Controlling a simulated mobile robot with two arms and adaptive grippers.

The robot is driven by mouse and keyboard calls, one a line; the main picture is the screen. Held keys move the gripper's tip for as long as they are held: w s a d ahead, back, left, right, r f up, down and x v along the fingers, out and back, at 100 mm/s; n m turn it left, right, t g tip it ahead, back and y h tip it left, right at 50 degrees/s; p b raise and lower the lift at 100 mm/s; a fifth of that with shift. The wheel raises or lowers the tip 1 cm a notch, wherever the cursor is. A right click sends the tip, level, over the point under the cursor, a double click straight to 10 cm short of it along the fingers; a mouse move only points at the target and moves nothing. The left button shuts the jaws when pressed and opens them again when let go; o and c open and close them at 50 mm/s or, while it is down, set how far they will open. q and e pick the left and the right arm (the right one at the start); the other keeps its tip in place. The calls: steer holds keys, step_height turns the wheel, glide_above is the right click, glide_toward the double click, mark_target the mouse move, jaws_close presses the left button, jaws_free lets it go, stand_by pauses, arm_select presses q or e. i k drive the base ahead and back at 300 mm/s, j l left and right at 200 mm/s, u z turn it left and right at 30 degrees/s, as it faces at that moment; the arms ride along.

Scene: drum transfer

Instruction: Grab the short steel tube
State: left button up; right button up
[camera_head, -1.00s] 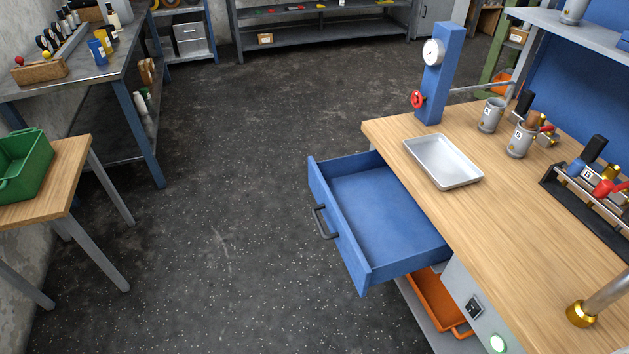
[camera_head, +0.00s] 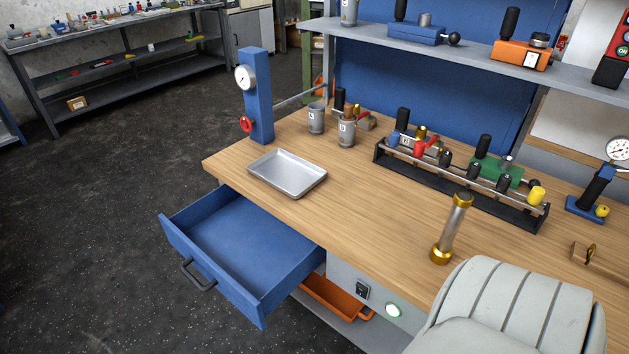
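A silver tray (camera_head: 287,174) lies on the bench. An empty blue drawer (camera_head: 240,243) stands pulled out. A light padded chair back (camera_head: 505,310) partly blocks the bench's front right. A black rack (camera_head: 460,185) and grey cups (camera_head: 346,132) stand behind. Open floor lies left.

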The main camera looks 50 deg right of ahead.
mark_target(442, 253)
steer(key=z, duration=2.3)
steer(key=l, duration=0.2)
